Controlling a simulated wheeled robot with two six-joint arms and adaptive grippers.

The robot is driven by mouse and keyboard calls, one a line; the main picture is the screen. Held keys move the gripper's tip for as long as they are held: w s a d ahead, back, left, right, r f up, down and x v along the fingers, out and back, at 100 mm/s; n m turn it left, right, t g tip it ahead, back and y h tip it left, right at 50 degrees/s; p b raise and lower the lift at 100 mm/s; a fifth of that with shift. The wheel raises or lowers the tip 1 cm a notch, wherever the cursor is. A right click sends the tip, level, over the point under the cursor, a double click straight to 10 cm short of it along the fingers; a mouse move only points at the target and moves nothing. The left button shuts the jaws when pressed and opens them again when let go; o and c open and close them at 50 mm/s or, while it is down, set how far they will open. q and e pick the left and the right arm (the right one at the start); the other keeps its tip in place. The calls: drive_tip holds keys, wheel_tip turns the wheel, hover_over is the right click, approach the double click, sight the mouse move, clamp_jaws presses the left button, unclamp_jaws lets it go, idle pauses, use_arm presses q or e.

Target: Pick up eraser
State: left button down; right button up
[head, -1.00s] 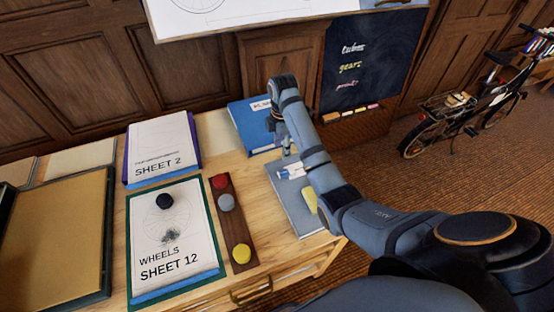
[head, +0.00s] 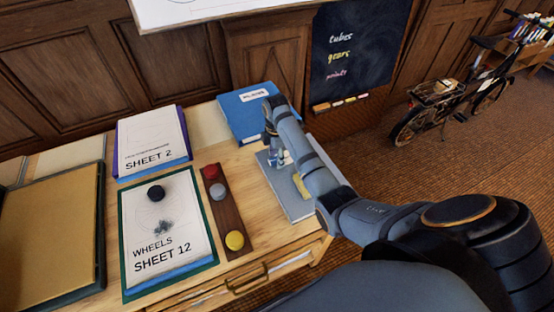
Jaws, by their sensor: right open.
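A small white and blue block (head: 285,161), which looks like the eraser, lies on the grey tray (head: 284,188) at the right end of the desk. My right arm reaches over the tray from the right. My right gripper (head: 274,156) is open, pointing down at the block, and partly overlaps it in the picture. I cannot tell whether the fingers touch it. My left gripper is out of view.
A yellow item (head: 301,187) lies on the tray beside my arm. A wooden strip (head: 222,208) with red, grey and yellow round pieces lies left of the tray.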

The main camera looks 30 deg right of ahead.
drive_tip(key=shift+c, duration=1.1)
clamp_jaws()
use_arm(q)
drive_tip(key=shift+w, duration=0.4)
use_arm(e)
drive_tip(key=shift+r, duration=0.15)
